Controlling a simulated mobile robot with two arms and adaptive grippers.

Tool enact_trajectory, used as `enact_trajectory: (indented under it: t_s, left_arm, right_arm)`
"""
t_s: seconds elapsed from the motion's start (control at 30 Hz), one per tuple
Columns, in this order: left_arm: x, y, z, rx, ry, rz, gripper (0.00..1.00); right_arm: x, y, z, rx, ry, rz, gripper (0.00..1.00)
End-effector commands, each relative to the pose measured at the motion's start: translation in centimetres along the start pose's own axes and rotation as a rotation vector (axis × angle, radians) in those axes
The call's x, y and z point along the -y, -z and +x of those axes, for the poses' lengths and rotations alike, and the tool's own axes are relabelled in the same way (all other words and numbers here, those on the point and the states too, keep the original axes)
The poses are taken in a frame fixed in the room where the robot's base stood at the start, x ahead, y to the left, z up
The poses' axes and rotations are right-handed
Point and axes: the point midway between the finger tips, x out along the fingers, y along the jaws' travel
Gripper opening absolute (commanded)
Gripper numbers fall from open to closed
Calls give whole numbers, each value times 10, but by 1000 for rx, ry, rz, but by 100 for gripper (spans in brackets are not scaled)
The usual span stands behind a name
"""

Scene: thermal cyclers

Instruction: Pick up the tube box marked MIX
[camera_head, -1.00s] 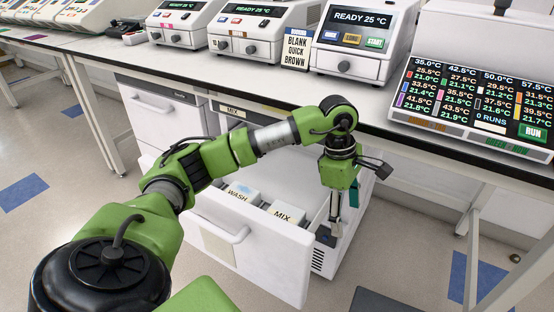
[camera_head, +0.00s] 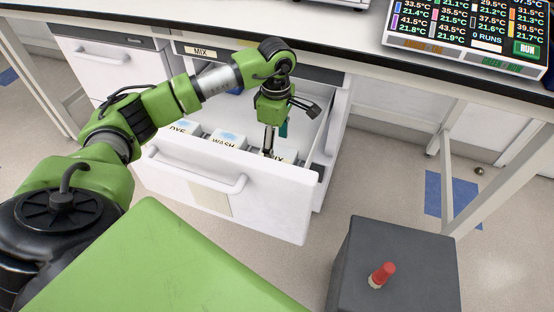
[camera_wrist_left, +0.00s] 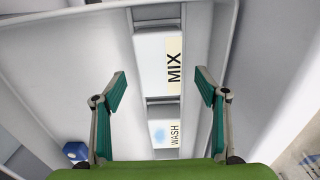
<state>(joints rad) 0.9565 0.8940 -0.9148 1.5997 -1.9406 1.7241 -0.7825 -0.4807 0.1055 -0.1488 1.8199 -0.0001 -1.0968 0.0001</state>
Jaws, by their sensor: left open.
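The white tube box marked MIX (camera_head: 286,154) sits in the open drawer, in a row with other boxes, partly hidden behind my gripper and the drawer front. In the left wrist view the MIX box (camera_wrist_left: 157,62) lies centred ahead, with its label facing me. My left gripper (camera_head: 269,150) points down over the drawer at the MIX box. In the wrist view the gripper's (camera_wrist_left: 160,82) two teal fingers stand wide apart, one to each side of the row, with nothing between them. My right gripper is not in view.
The white drawer (camera_head: 265,190) is pulled out under the bench. The WASH box (camera_head: 226,138) and the DYE box (camera_head: 184,127) stand left of MIX. A blue object (camera_wrist_left: 75,150) lies in the drawer, left of the row in the wrist view. Table legs stand at the right.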

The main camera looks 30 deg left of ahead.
Motion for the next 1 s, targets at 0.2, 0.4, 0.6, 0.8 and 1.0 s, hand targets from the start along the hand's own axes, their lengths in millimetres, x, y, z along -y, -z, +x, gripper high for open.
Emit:
enact_trajectory:
  t_s: [0.2,0.4,0.6,0.8,1.0]
  left_arm:
    - [1,-2,25,0,4,0,67]
    - [0,-3,50,0,2,0,67]
    - [0,-3,54,0,0,0,67]
    - [0,-3,54,0,0,0,41]
    - [-1,-3,53,1,-1,0,18]
  right_arm:
    - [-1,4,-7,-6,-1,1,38]
    - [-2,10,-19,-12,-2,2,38]
    - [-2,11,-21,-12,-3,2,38]
    - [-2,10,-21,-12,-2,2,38]
    - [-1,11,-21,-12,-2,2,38]
